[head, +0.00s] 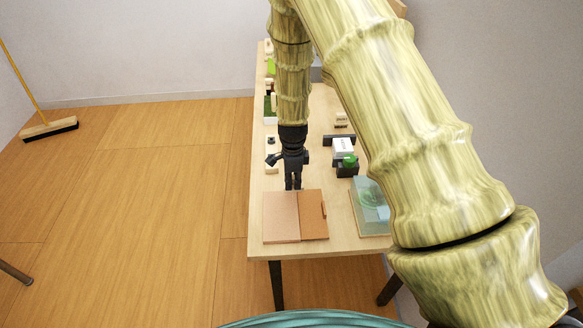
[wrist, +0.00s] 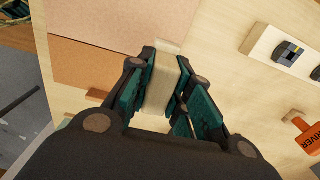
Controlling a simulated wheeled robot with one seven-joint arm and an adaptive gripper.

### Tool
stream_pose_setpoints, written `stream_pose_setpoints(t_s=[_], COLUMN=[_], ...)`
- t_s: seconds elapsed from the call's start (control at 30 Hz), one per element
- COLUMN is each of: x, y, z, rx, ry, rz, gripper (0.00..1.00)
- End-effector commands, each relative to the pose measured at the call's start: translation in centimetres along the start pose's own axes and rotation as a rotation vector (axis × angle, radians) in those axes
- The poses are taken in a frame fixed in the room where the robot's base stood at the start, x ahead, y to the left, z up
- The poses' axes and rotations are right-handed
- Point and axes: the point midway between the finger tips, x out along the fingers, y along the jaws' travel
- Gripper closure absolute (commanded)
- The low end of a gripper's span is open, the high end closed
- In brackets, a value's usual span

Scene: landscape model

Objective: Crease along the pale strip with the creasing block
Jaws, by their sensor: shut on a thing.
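My gripper (wrist: 165,85) is shut on a pale wooden block, the creasing block (wrist: 163,80), which stands between the two fingers in the wrist view. In the head view my gripper (head: 293,187) is at the far edge of a flat two-toned brown sheet (head: 281,218) near the table's front. The sheet's left part is lighter and its right part darker. A thin line runs between the two tones; I cannot clearly tell a pale strip there. In the wrist view the sheet (wrist: 90,65) lies to the left of the block. Whether the block touches the sheet is unclear.
A translucent teal case (head: 371,208) lies right of the sheet on the wooden table (head: 258,190). Behind it stand a green knob (head: 350,160) and a white box (head: 343,147). An orange tag (wrist: 308,136) lies at right in the wrist view. A broom (head: 48,128) leans far left.

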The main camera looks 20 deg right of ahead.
Motion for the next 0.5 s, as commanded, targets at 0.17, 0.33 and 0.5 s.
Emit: stream_pose_setpoints(t_s=[0.17, 0.33, 0.5], x=[-2.0, -3.5, -4.3], y=[0.0, 0.0, 0.0], z=[-0.2, -0.4, -0.5], rx=[0.002, 0.004, 0.006], ry=[0.0, 0.0, 0.0], rz=[-0.001, -0.001, -0.001], gripper=[1.0, 1.0, 1.0])
